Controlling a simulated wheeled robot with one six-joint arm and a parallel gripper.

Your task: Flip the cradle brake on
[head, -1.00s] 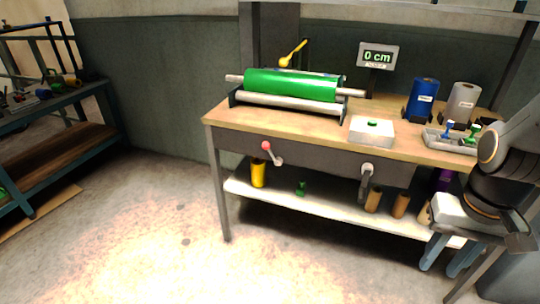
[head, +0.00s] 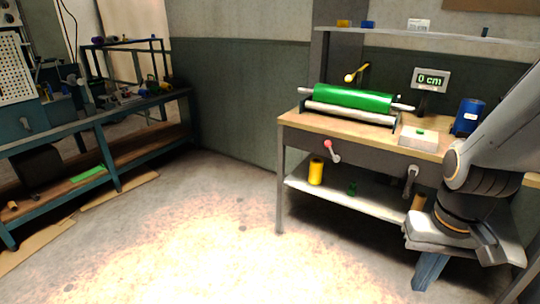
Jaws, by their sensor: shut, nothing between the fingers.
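A green foil roll (head: 352,97) lies in a dark cradle (head: 308,112) with a silver roller (head: 345,113) along its front, at the left of the workbench. A lever with a red knob (head: 330,147) sits on the bench's front apron, its grey arm slanting down to the right. A yellow-handled lever (head: 356,73) rises behind the roll. I cannot tell which lever is the brake. My gripper (head: 424,281) is shut and empty at the lower right, pointing down in front of the bench, apart from every lever.
Another bench (head: 60,133) is at left. The floor between is clear.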

